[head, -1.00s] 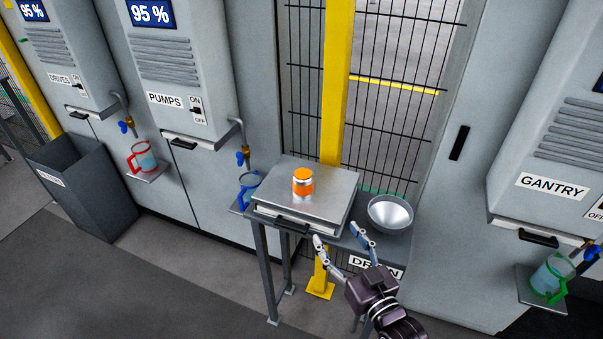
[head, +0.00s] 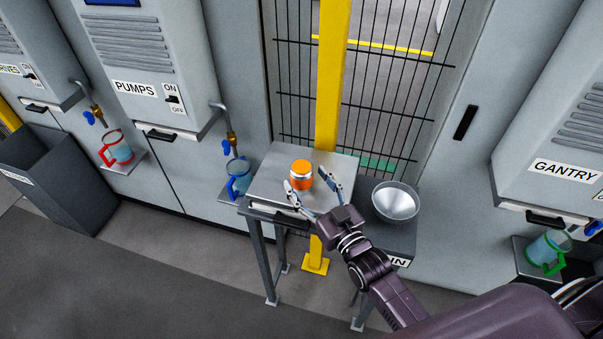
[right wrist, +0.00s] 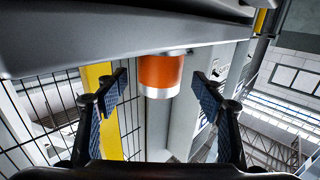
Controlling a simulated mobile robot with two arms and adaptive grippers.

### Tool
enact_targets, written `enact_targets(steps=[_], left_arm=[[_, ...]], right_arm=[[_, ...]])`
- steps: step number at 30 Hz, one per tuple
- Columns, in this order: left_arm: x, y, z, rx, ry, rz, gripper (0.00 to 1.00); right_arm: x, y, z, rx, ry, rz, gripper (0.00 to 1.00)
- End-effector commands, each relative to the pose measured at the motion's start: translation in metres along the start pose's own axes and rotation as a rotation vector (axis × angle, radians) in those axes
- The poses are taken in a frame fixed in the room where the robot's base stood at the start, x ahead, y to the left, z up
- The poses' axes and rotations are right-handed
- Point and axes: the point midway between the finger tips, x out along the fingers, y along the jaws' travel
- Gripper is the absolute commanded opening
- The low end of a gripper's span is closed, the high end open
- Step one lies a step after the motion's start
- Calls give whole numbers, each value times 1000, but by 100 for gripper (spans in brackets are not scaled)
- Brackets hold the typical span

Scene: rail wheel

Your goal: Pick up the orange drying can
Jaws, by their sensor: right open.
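The orange can (head: 301,176), with an orange lid and band and silver edges, stands upright on the grey metal top of a small stand (head: 270,183). My right gripper (head: 305,182) is open, with one finger to each side of the can in the head view. In the right wrist view the can (right wrist: 159,76) appears inverted, centred between the open fingertips (right wrist: 159,84) and somewhat beyond them. Bare space shows between each finger and the can; I see no contact. My left gripper is not in view.
A metal bowl (head: 396,202) sits right of the stand, near my right arm. A blue mug (head: 238,178) stands on a shelf close to its left. A yellow post (head: 331,90) and mesh fence (head: 390,100) rise behind.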

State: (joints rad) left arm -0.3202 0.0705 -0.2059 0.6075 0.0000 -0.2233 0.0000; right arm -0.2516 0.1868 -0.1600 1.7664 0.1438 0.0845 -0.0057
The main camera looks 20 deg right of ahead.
Motion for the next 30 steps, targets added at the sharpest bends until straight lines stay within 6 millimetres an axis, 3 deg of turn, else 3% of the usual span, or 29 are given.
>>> enact_targets(steps=[9,17,23,30], left_arm=[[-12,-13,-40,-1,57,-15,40],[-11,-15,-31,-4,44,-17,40],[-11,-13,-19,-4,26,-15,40],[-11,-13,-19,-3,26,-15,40]], right_arm=[[32,0,3,1,0,0,62],[33,0,4,1,0,0,62],[33,0,4,1,0,0,40],[32,0,4,1,0,0,14]])
